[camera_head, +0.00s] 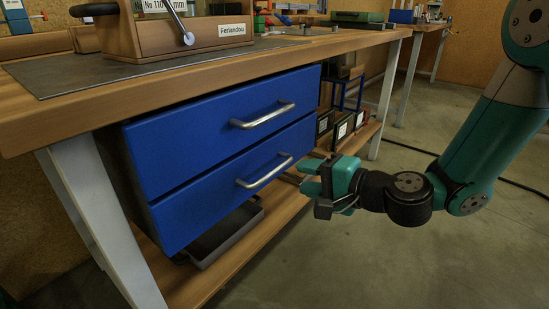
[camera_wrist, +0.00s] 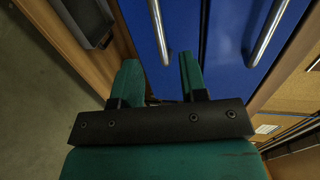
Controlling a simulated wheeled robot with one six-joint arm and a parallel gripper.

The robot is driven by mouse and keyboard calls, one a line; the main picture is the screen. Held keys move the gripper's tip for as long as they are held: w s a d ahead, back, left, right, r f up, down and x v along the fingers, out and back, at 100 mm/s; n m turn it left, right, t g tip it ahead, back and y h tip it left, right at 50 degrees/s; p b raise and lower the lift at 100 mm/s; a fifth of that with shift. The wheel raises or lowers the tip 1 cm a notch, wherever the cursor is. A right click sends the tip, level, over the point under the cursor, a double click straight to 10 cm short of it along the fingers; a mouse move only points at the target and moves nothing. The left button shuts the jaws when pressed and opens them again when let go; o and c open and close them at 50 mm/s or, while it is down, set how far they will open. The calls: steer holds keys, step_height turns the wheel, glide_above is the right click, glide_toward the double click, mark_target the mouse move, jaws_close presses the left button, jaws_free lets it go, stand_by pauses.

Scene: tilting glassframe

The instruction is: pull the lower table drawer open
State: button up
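The lower drawer (camera_head: 215,195) has a blue front with a curved silver bar handle (camera_head: 264,171). Its front looks about level with the upper drawer (camera_head: 200,130), and it appears closed. My gripper (camera_head: 307,178) is in front of the drawer, to the right of the lower handle, with its fingers apart and nothing between them. In the wrist view my gripper (camera_wrist: 160,70) points at the lower drawer front (camera_wrist: 140,20). The lower handle (camera_wrist: 158,28) lies ahead, lined up with the gap between the fingers. Contact does not show.
The upper drawer's handle (camera_head: 263,116) is just above. A grey tray (camera_head: 225,235) sits on the wooden shelf below the drawers. The wooden tabletop (camera_head: 90,110) is overhead, with a labelled wooden box on it. Dark boxes stand on the shelf behind. The floor at the right is open.

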mark_target(274, 170)
steer(key=x, duration=0.9)
jaws_close()
